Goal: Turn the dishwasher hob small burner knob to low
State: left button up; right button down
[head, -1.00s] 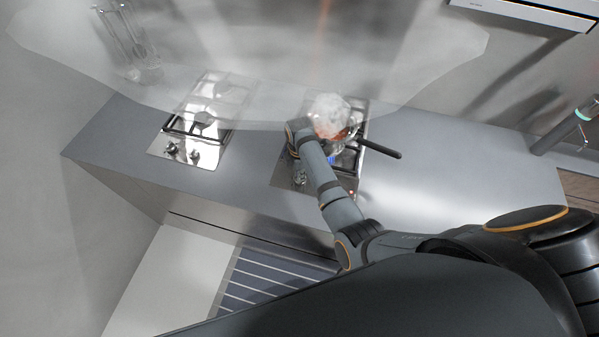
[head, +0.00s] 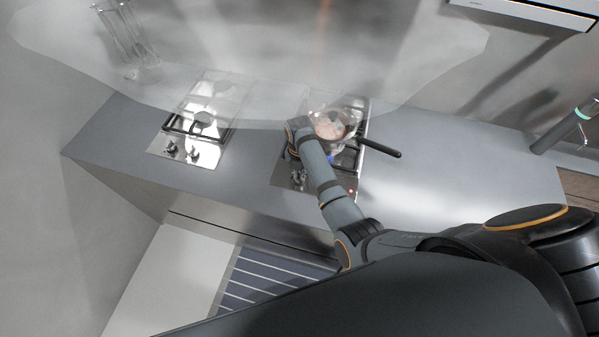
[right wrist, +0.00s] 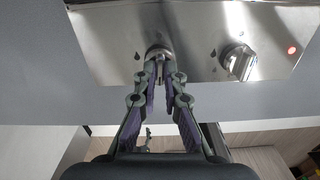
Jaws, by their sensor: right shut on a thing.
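The right hob (head: 281,177) is set in the grey worktop, with a pan (head: 345,118) on it. In the right wrist view, the hob's steel front panel (right wrist: 205,88) carries two knobs. My right gripper (right wrist: 160,62) is shut on the left one of these knobs (right wrist: 157,50), and its fingertips hide part of it. The other knob (right wrist: 237,62) stands free to the right, beside a lit red light (right wrist: 291,50). In the head view my right forearm covers part of the hob front. I cannot read a low mark. My left gripper is not in view.
The pan's black handle (head: 379,148) sticks out to the right. A second hob (head: 157,148) with its own knobs (head: 181,151) lies to the left. A translucent hood (head: 250,60) hangs over the worktop. The worktop's right part (head: 450,170) is clear.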

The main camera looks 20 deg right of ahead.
jog(key=shift+w+n, duration=0.1)
jog(key=shift+n, duration=0.4)
jog(key=c, duration=1.4)
grip_release()
jog(key=shift+c, duration=0.2)
notch_tip(320, 180, up, 12)
